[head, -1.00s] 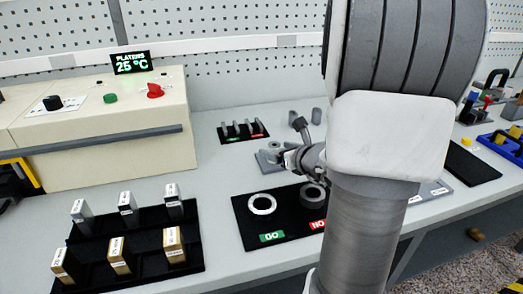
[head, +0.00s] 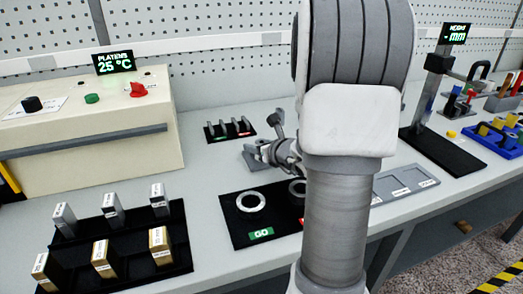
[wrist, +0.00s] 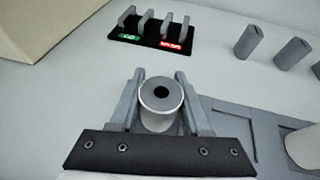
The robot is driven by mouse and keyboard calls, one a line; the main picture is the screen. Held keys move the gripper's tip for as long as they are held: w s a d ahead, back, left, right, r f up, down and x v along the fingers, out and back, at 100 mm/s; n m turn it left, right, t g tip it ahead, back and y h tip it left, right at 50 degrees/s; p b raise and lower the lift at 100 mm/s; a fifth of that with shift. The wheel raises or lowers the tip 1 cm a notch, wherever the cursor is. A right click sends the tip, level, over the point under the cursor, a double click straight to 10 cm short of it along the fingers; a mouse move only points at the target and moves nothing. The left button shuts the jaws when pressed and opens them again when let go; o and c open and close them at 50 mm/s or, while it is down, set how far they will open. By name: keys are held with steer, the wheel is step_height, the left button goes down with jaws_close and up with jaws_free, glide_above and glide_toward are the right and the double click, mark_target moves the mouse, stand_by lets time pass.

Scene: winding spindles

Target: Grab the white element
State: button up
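A white-grey cylinder with a dark hole in its top (wrist: 161,97) stands upright between the two fingers of my gripper (wrist: 161,78) in the wrist view. The fingers flank it closely; whether they press on it or leave a thin gap cannot be told. A flat white ring (head: 251,201) lies on a black mat (head: 236,231) beside the green GO label. A second, darker ring (head: 296,189) is partly hidden behind my arm.
A small black rack (head: 230,131) stands just behind the gripper. Upright blocks sit in a black stepped stand (head: 180,238) at front left. A height gauge (head: 436,75) stands at right.

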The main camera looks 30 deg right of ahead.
jaws_close()
